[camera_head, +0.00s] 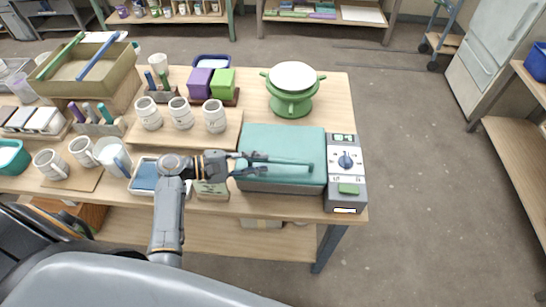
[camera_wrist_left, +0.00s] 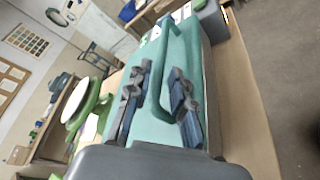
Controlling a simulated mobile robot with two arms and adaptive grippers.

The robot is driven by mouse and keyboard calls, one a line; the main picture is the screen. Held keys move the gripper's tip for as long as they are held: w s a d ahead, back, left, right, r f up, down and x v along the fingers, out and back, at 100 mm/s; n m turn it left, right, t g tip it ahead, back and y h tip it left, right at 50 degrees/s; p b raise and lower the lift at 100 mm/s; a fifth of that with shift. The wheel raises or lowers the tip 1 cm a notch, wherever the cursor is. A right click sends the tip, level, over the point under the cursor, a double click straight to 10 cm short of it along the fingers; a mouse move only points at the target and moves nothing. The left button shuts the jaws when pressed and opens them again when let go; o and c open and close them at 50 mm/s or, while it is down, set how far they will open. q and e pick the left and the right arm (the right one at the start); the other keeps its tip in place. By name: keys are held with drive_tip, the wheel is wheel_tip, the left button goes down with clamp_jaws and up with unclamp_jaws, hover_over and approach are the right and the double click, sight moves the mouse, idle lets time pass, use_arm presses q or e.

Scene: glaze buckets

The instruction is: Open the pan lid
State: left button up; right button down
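The pan is a grey box with a flat teal lid (camera_head: 283,140), which lies shut on it at the table's front right. A teal bar handle (camera_head: 290,161) runs along the lid. My left gripper (camera_head: 248,164) is at the lid's left end, with its fingers apart. In the left wrist view the lid (camera_wrist_left: 180,48) fills the middle, and the handle (camera_wrist_left: 154,88) reaches between the two spread fingers of my left gripper (camera_wrist_left: 158,92). I cannot tell whether either finger touches the handle. My right gripper is not in view.
A control box (camera_head: 346,172) with a dial adjoins the pan's right end. A green pot with a white top (camera_head: 291,78) stands behind the lid. Several mugs (camera_head: 181,113) stand on a board to the left. The floor to the right is clear.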

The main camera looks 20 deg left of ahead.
sight(267, 162)
use_arm(q)
drive_tip(key=shift+p+x, duration=0.35)
drive_tip(key=shift+x, duration=2)
clamp_jaws()
